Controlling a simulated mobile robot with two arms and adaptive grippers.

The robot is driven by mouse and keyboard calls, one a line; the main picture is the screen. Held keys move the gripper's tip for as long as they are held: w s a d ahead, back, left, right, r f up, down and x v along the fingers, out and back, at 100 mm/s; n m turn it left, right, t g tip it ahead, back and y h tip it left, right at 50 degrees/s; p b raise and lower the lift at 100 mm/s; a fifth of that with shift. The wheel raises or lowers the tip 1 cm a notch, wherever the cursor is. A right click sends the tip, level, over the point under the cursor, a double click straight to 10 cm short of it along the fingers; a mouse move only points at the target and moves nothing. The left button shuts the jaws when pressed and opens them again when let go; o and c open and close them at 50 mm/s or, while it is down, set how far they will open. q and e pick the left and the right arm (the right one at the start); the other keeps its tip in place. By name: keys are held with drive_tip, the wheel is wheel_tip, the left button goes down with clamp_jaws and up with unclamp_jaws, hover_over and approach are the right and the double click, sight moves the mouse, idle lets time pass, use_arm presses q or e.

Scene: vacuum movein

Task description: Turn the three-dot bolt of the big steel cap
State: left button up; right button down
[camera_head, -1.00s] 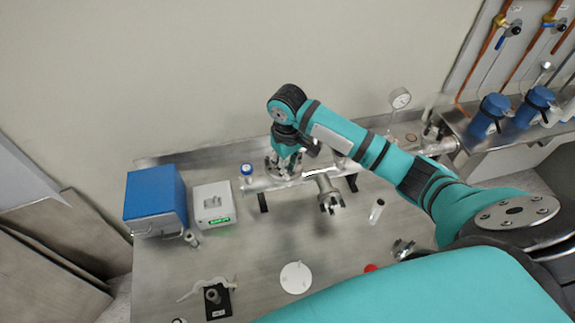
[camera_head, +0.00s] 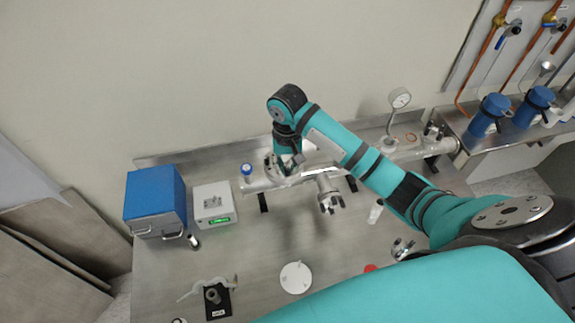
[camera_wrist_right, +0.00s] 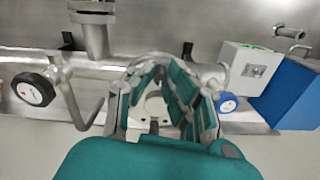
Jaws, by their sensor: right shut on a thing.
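The big steel cap (camera_head: 271,170) sits on the steel pipe fitting at the back of the bench, mostly hidden under my right wrist in the head view. In the right wrist view the pale cap face (camera_wrist_right: 153,106) shows between the fingers. My right gripper (camera_head: 287,164) is down at the cap; in the wrist view its teal-padded fingers (camera_wrist_right: 160,98) stand on either side of the cap's middle and are shut on a small part there. I take that part to be a bolt; its dots cannot be made out. My left gripper is not in view.
The steel pipe (camera_head: 290,179) runs along the bench with a downward branch (camera_head: 329,195). A blue-topped knob (camera_head: 247,170), a white box (camera_head: 214,203) and a blue box (camera_head: 156,199) stand left. A gauge (camera_head: 400,98) rises right.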

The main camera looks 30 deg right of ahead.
sight(287, 168)
idle(0.3)
drive_tip(key=c, duration=1.3)
unclamp_jaws()
wheel_tip(287, 168, up, 12)
drive_tip(key=shift+r, duration=0.1)
